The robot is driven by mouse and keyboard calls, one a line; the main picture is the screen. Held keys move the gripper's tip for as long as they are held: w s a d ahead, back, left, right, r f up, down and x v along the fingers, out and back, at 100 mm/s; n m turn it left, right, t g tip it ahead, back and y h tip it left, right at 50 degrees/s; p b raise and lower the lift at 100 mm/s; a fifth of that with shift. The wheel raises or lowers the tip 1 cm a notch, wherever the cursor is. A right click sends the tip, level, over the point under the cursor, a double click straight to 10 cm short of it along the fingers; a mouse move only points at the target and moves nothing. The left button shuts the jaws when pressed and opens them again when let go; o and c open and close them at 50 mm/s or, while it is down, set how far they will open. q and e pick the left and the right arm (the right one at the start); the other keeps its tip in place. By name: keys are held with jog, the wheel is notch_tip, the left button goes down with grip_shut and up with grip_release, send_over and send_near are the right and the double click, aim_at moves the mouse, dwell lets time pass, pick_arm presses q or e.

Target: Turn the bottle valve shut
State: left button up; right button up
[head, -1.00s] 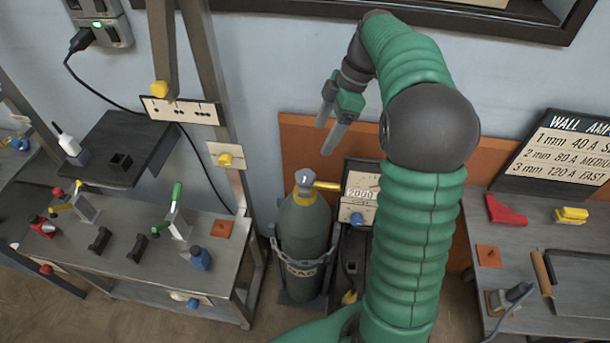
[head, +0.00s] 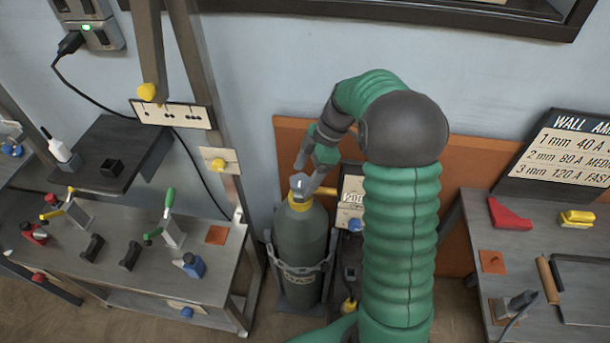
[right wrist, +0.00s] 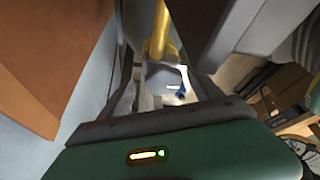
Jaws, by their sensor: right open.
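The gas bottle (head: 300,248) is a dark grey-green cylinder standing upright in a grey holder. A yellow collar rings its neck, and the grey valve (head: 298,184) sits on top with a white mark. My right gripper (head: 306,179) is open, with its fingers pointing down at the valve from above and its right side. The right wrist view shows the grey valve (right wrist: 166,78) in front of the jaws, with a yellow pipe (right wrist: 159,36) beyond it. I cannot tell whether the fingers touch the valve. My left gripper is not in view.
A gauge panel (head: 351,190) stands just right of the bottle, before an orange board (head: 455,230). A workbench (head: 215,275) with clamps is on the left. Another bench (head: 520,240) with a red piece is on the right. A grey post (head: 196,75) rises left of the bottle.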

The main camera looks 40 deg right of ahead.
jog(key=shift+a, duration=0.35)
jog(key=shift+a+r, duration=0.1)
jog(key=shift+a, duration=0.1)
jog(key=c, duration=0.5)
jog(key=shift+d, duration=0.2)
jog(key=c, duration=0.9)
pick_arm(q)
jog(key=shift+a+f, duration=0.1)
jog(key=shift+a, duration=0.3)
pick_arm(e)
jog(key=shift+o, duration=0.2)
